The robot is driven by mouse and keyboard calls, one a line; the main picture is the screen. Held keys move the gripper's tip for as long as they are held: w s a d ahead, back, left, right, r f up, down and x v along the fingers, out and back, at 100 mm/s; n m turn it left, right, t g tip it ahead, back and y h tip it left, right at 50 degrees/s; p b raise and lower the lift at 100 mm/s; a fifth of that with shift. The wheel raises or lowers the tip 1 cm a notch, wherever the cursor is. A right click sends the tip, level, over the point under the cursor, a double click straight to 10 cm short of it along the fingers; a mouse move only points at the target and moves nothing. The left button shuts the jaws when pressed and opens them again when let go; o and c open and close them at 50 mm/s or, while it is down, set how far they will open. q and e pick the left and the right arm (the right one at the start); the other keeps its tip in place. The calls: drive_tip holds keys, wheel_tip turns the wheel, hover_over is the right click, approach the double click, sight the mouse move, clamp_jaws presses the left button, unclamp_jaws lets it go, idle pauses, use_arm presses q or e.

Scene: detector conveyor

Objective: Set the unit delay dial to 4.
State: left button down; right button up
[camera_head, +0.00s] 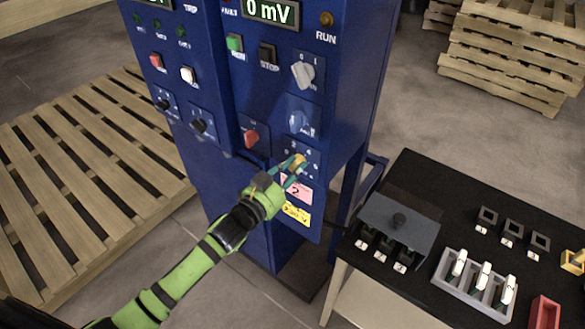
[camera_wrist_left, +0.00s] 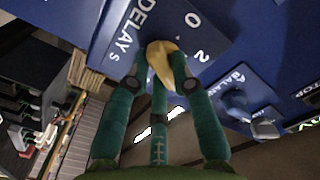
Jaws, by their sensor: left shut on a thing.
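The delay dial is a yellow knob (camera_head: 299,160) on a small blue plate low on the right of the blue cabinet (camera_head: 215,180). In the left wrist view the yellow knob (camera_wrist_left: 158,52) sits beside the label "DELAY S", with 0 and 2 readable near it. My left gripper (camera_head: 291,168) has its green fingers shut on the knob from both sides. The fingers hide part of the dial, and I cannot tell which number it points to. My right gripper is not in view.
Above the dial are a blue knob (camera_head: 299,121) and a grey selector (camera_head: 302,73). A red knob (camera_head: 251,138) is to its left. Pink and yellow labels (camera_head: 296,212) are below. A black table (camera_head: 420,190) with a grey box (camera_head: 398,222) stands to the right.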

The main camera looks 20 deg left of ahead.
use_arm(q)
drive_tip(key=shift+r+m, duration=0.15)
drive_tip(key=shift+m, duration=0.15)
drive_tip(key=c, duration=1.1)
unclamp_jaws()
drive_tip(key=shift+o, duration=0.2)
drive_tip(key=shift+w, duration=0.1)
drive_tip(key=v, duration=1.2)
